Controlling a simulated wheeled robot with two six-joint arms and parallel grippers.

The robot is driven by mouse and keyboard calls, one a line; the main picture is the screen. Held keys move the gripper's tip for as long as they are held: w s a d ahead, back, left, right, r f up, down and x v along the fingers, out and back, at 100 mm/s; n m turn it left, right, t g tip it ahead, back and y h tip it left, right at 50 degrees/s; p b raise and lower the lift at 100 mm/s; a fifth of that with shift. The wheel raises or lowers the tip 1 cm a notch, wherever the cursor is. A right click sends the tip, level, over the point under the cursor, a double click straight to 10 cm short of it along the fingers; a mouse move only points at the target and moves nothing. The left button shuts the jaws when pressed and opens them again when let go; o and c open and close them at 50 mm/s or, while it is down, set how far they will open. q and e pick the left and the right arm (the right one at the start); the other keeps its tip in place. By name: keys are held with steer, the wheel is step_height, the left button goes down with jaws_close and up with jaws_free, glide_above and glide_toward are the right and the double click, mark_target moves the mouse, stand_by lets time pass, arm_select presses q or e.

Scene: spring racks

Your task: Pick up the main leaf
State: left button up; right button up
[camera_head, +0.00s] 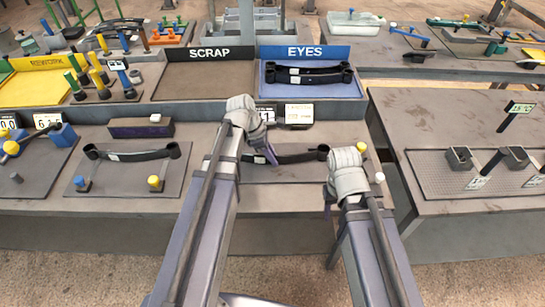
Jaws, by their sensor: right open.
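A dark leaf spring with rolled ends (299,158) lies on a mat in the middle of the front bench, partly hidden by my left arm. My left gripper (268,155) is over its left part; I cannot tell whether it touches it or is open or shut. A similar dark leaf (130,155) with a white label lies on the mat to the left. More dark leaves (308,74) lie in the blue EYES tray (345,91). Which one is the main leaf is not clear. My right gripper (346,160) is open beside the right end of the middle leaf; its fingers are mostly hidden.
A brown SCRAP tray (205,82) at the back looks empty. A dark block (140,128) lies behind the left leaf. The right table (430,115) has bare room and a mat with brackets (460,158).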

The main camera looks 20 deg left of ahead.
arm_select(q)
jaws_close()
stand_by(1.0)
